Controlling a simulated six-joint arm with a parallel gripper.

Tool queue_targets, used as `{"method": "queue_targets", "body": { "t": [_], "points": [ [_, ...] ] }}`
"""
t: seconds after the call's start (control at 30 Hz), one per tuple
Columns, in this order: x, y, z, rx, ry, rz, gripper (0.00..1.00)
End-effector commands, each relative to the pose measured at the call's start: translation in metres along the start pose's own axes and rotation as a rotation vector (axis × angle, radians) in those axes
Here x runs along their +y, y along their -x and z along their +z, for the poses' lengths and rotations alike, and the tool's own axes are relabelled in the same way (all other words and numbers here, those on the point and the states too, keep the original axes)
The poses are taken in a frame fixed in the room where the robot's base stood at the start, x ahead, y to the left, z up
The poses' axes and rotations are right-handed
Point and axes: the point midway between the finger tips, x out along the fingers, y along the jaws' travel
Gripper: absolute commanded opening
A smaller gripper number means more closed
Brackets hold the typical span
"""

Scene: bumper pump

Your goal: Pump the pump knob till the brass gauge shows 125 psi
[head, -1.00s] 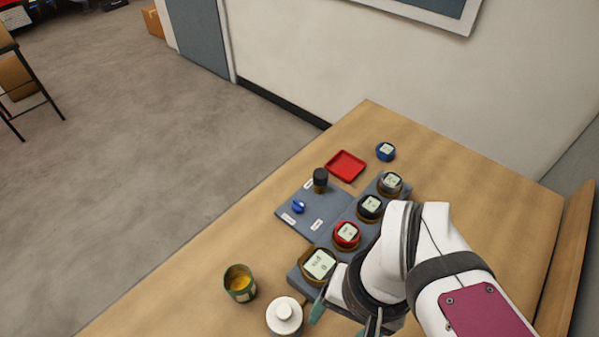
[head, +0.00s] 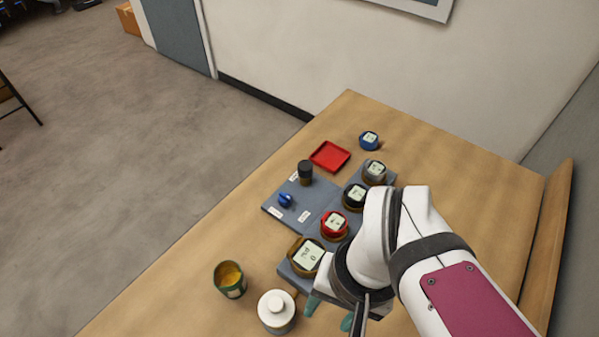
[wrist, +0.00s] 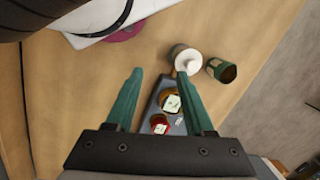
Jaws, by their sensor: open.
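A grey panel (head: 318,203) lies on the table with a black upright knob (head: 305,172) at its back and a blue knob (head: 286,200) nearer the front. Their labels are too small to read; the black one looks like the pump knob. The brass gauge (head: 306,256) is the nearest of a row of gauges; its digits are not legible. It also shows in the wrist view (wrist: 171,103). My gripper (head: 329,312) is open and empty, with teal fingers just in front of the brass gauge.
Red (head: 334,225), black (head: 355,196) and grey (head: 375,171) gauges continue the row. A blue gauge (head: 368,140) and a red tray (head: 330,157) lie behind. A white-topped jar (head: 276,312) and a green tin (head: 230,280) stand front left, near my gripper. The table's right side is clear.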

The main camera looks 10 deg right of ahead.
Motion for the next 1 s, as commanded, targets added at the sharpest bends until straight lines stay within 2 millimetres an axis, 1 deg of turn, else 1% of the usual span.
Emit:
{"method": "queue_targets", "body": {
  "t": [0.03, 0.17, 0.2, 0.27, 0.3, 1.0],
  "points": [
    [0.0, 0.0, 0.0, 0.0, 0.0, 0.0, 0.43],
    [0.0, 0.0, 0.0, 0.0, 0.0, 0.0, 0.19],
    [0.0, 0.0, 0.0, 0.0, 0.0, 0.0, 0.12],
    [0.0, 0.0, 0.0, 0.0, 0.0, 0.0, 0.01],
    [0.0, 0.0, 0.0, 0.0, 0.0, 0.0, 0.0],
    [0.0, 0.0, 0.0, 0.0, 0.0, 0.0, 0.0]
  ]
}}
